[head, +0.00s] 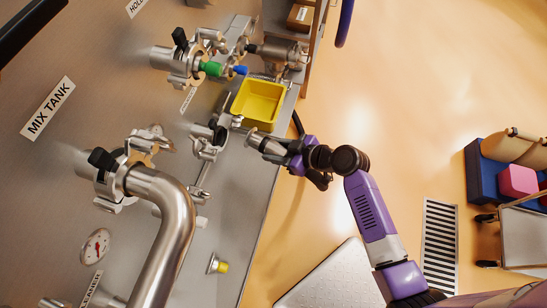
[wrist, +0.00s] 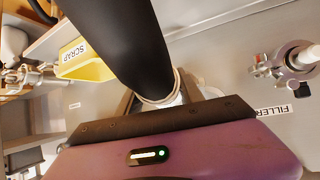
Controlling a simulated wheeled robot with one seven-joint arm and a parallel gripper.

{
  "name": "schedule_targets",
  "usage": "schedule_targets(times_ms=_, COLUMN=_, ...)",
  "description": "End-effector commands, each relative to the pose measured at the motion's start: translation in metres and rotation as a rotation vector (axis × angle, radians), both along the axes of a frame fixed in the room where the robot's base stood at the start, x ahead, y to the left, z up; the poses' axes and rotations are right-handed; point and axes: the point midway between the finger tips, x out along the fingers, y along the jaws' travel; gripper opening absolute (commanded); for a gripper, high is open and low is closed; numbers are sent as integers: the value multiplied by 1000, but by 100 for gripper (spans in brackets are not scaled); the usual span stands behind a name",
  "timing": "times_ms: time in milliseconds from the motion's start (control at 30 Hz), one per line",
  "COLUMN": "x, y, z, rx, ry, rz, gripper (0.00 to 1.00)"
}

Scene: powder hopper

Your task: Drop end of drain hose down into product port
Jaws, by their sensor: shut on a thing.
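My purple gripper (head: 283,151) is shut on the drain hose, close to its end. The hose shows in the wrist view as a thick black tube (wrist: 120,45) with a pale metal end fitting (wrist: 160,92) near my jaws. In the head view a silver end (head: 262,143) sticks out left of my gripper, toward the steel wall. A short piece of black hose (head: 298,124) shows above my gripper. No label reading product port is legible, so I cannot tell which fitting it is. A clamped fitting (head: 208,141) stands left of the hose end, apart from it.
A yellow scrap bin (head: 259,102) sits close above my gripper. The steel panel (head: 40,175) marked MIX TANK carries a large bent pipe (head: 170,220) and several clamps. In the wrist view a clamped fitting (wrist: 290,62) stands near a FILLER label. Open floor (head: 390,90) lies right.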

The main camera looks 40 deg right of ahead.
Motion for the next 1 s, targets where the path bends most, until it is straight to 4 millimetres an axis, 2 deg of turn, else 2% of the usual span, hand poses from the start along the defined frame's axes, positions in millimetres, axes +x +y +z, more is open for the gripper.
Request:
schedule_targets(times_ms=33, x=6, y=-2, z=12, rx=-3, ry=-13, rz=35, gripper=0)
schedule_targets(times_ms=200, x=7, y=-2, z=33, rx=-6, ry=-5, rz=151, gripper=0)
schedule_targets(times_ms=400, x=5, y=-1, z=47, rx=-7, ry=2, rz=231, gripper=0)
schedule_targets(times_ms=667, x=8, y=2, z=50, rx=-7, ry=4, rz=252, gripper=0)
schedule_targets(times_ms=1000, x=25, y=15, z=48, rx=-7, ry=4, rz=252, gripper=0)
